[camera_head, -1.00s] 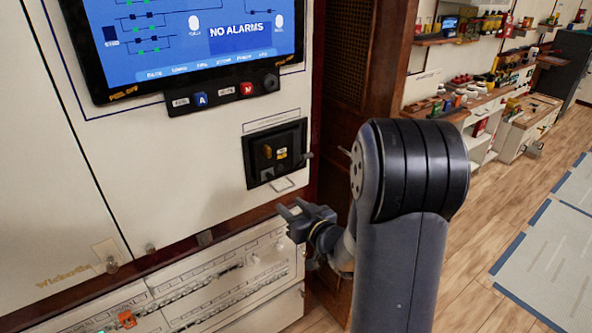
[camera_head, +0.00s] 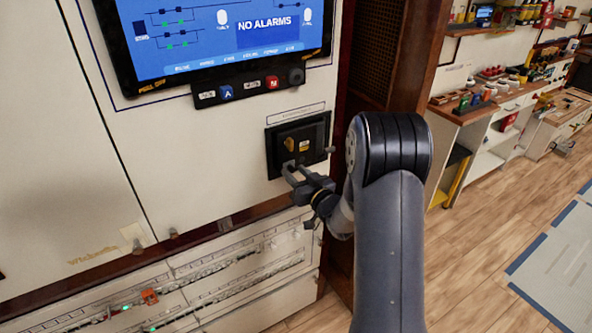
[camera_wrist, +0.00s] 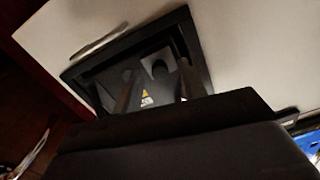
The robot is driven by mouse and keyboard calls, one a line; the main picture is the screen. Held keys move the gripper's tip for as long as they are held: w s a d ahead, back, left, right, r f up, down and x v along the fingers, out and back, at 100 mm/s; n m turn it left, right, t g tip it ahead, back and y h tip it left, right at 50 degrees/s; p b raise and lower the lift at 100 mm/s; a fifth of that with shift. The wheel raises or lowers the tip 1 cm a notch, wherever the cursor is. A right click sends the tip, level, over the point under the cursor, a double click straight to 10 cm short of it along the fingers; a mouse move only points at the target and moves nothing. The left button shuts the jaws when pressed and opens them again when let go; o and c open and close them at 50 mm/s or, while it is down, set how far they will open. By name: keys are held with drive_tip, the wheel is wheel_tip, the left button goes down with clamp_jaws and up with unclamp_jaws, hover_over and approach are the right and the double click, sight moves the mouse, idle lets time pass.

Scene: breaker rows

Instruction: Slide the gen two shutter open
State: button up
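A black square-framed unit (camera_head: 298,144) is set in the white panel below the screen, with a yellow mark on its dark face. In the wrist view its black frame (camera_wrist: 196,52) surrounds a recessed grey face with a yellow warning label (camera_wrist: 146,96). I cannot tell which part is the shutter or how far it stands open. My gripper (camera_head: 288,172) is at the unit's lower edge. In the wrist view my gripper (camera_wrist: 156,70) has its two fingers apart, in front of the recess, with a dark rounded shape beyond the gap. Contact cannot be made out.
A thin metal handle (camera_wrist: 100,40) sits beside the frame in the wrist view. Above the unit are the screen (camera_head: 220,35) and a button strip (camera_head: 248,87). Below is a lower panel with rows of breakers (camera_head: 225,265). Wooden floor (camera_head: 470,260) is clear at right.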

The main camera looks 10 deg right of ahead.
drive_tip(key=shift+w+a, duration=0.15)
drive_tip(key=shift+w, duration=0.1)
drive_tip(key=shift+c, duration=0.6)
clamp_jaws()
